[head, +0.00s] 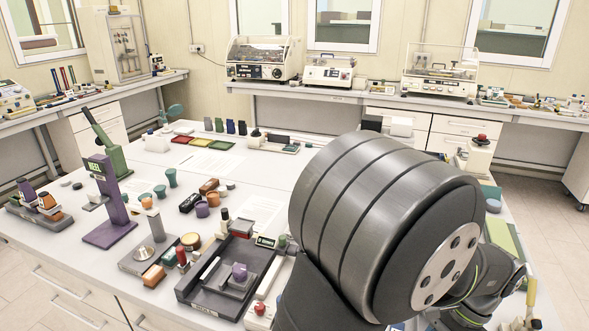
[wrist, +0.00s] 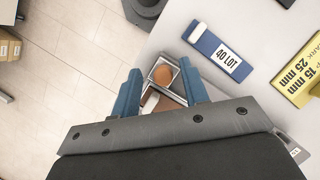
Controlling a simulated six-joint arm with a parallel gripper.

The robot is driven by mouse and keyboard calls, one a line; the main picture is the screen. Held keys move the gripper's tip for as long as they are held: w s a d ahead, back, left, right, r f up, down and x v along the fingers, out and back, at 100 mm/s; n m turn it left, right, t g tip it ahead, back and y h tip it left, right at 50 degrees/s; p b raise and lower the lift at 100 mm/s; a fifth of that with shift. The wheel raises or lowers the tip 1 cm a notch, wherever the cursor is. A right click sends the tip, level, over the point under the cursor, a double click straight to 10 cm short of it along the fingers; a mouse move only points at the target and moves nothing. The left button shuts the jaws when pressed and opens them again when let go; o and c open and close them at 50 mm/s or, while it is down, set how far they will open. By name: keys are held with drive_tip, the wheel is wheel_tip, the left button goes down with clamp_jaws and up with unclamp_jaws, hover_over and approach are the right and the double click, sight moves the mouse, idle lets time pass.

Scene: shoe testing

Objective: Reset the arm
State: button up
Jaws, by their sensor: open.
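My gripper (wrist: 162,92) shows in the wrist view with its two blue fingers apart and nothing between them. It points down over the edge of the white table (wrist: 185,25). Beyond the fingertips, lower down, is a small grey open tray (wrist: 178,66) with a round brown piece (wrist: 162,74) in it. I cannot tell its exact distance from the fingers. In the head view my large grey arm joint fills the right middle and hides part of the table. My gripper is not visible there.
A blue block marked "40 LOT" (wrist: 217,52) and a yellow plate marked "15 mm 25 mm" (wrist: 303,75) lie right of the fingers. The head view shows a purple stand (head: 108,205) and a dark tray (head: 205,302) on the crowded table.

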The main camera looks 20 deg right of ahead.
drive_tip(key=shift+r, duration=0.1)
drive_tip(key=v, duration=1.7)
drive_tip(key=x, duration=1.7)
drive_tip(key=shift+w+f, duration=0.1)
drive_tip(key=shift+f, duration=0.1)
drive_tip(key=w+d, duration=0.3)
drive_tip(key=shift+w+d+r, duration=0.1)
drive_tip(key=shift+w+d, duration=0.25)
drive_tip(key=shift+d, duration=0.05)
drive_tip(key=shift+w+d+r, duration=0.2)
drive_tip(key=shift+d+r, duration=0.3)
drive_tip(key=shift+r, duration=0.15)
drive_tip(key=d+r+n+h, duration=0.2)
drive_tip(key=r+n, duration=0.2)
drive_tip(key=r, duration=0.3)
drive_tip(key=d+r+n+h, duration=0.2)
drive_tip(key=r+n, duration=0.2)
drive_tip(key=r, duration=0.4)
drive_tip(key=shift+d+n, duration=0.3)
drive_tip(key=shift+d, duration=0.05)
